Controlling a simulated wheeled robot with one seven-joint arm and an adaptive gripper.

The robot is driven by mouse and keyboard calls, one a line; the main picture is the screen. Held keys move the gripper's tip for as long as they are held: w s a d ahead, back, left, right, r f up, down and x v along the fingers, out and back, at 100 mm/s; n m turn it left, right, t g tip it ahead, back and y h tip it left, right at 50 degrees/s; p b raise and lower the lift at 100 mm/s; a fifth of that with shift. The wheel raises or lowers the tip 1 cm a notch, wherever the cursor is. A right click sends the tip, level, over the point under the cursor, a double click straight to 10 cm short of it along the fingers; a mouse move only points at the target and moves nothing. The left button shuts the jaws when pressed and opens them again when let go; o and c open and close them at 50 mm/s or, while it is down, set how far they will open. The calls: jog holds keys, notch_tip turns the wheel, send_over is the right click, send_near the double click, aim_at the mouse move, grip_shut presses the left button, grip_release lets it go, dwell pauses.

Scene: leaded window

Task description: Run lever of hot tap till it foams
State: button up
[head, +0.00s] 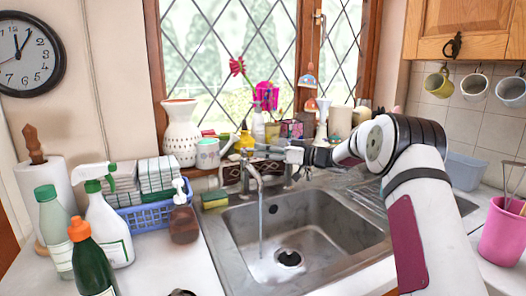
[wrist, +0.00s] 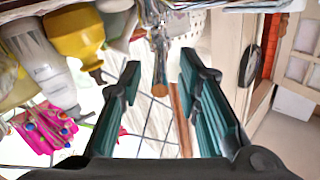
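The metal tap (head: 251,172) stands behind the sink (head: 228,228). A stream of water (head: 261,232) runs from its spout toward the drain (head: 289,257); a whitish patch lies on the basin floor around it. My gripper (wrist: 160,61) is open in the wrist view, its two dark green-edged fingers apart with nothing clamped between them. A thin metal piece, perhaps part of the tap, shows beyond the fingertips. In the head view my arm reaches from the right to just behind and right of the tap. Which lever is hot, and whether a finger touches it, I cannot tell.
The sill is crowded: a white vase (head: 181,135), a mug (head: 208,153), a yellow bottle (head: 245,139) and several ornaments. A sponge (head: 214,200), soap dispenser (head: 183,222) and blue basket (head: 146,217) stand left of the sink. A pink bucket (head: 502,235) stands at right.

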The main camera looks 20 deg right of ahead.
jog(key=v, duration=1.1)
jog(key=shift+s+d, duration=0.1)
